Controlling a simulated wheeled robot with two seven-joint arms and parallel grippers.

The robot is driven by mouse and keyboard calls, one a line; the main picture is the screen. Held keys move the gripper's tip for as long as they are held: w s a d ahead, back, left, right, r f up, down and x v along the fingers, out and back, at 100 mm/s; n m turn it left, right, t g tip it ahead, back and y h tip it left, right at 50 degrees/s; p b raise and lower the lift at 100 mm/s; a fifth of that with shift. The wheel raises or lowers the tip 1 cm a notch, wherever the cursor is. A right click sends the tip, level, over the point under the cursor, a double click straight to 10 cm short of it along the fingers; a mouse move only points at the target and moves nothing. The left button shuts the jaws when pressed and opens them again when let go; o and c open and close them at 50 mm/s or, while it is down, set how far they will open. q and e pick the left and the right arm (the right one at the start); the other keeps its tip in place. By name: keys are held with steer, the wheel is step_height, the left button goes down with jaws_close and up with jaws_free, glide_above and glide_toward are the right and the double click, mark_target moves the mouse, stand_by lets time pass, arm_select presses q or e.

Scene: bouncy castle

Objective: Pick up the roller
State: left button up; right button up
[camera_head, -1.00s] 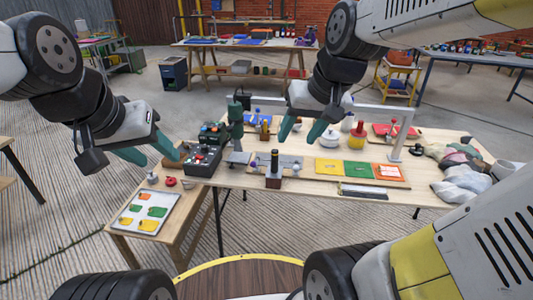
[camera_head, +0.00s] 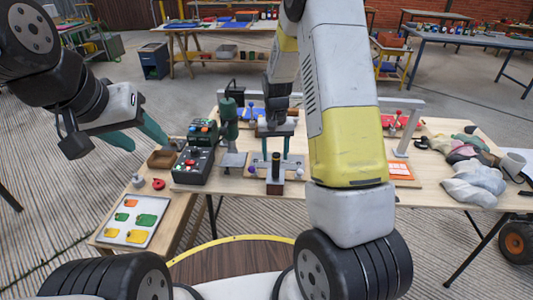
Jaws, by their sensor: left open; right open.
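A dark upright handle on a brown block (camera_head: 275,187) stands near the front edge of the main table; it may be the roller, but I cannot tell for sure. My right gripper (camera_head: 275,154) points down at it with its teal fingers apart, one on each side of the handle's top in the picture. I cannot tell whether they touch it. My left gripper (camera_head: 146,144) is open and empty, over the floor left of the table. My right arm hides the table's middle right.
A control box with buttons (camera_head: 193,165) and a green press (camera_head: 229,120) stand left of the handle. A tray of coloured shapes (camera_head: 133,219) lies on the low side table. Crumpled cloths (camera_head: 470,182) lie at the right.

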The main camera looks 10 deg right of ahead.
mark_target(276, 169)
steer(key=f, duration=0.7)
steer(key=shift+s+d+f, duration=0.1)
steer(key=shift+s, duration=0.15)
steer(key=shift+c, duration=0.2)
jaws_close()
